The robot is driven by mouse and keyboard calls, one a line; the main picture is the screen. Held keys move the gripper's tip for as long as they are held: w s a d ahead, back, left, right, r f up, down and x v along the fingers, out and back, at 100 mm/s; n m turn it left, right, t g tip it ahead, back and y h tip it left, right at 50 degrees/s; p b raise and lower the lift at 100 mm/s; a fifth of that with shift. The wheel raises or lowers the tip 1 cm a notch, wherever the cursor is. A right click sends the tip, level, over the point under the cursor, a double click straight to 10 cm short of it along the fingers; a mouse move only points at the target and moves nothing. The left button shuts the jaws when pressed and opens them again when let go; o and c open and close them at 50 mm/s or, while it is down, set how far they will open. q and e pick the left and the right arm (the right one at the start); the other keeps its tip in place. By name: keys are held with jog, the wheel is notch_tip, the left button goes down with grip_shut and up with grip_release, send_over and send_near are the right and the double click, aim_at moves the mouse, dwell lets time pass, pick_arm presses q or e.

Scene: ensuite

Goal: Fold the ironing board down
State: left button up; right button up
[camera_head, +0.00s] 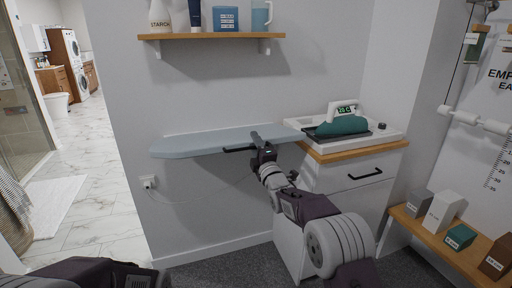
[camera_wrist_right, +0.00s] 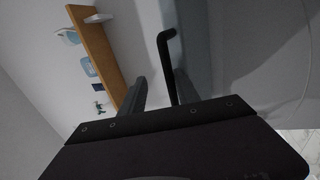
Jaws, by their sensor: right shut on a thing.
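The ironing board (camera_head: 200,143) is a long pale blue-grey board. It lies flat and level along the wall in the head view, its rounded end to the left and its other end by the white cabinet. A thin black handle (camera_head: 238,149) shows at its front edge, and in the right wrist view it is a bent black bar (camera_wrist_right: 167,60). My right gripper (camera_head: 257,141) is at the board's front edge, shut on this handle. The handle runs between the two grey fingers in the right wrist view. My left gripper is out of view; only part of that arm shows at lower left.
A white cabinet (camera_head: 345,182) on the right carries a tray with an iron (camera_head: 342,122). A wooden shelf (camera_head: 212,37) with bottles hangs above the board. A low bench (camera_head: 450,250) with boxes stands at lower right. The wall under the board is clear except for an outlet with a cord.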

jog(key=b+v, duration=0.3)
jog(key=v, duration=0.6)
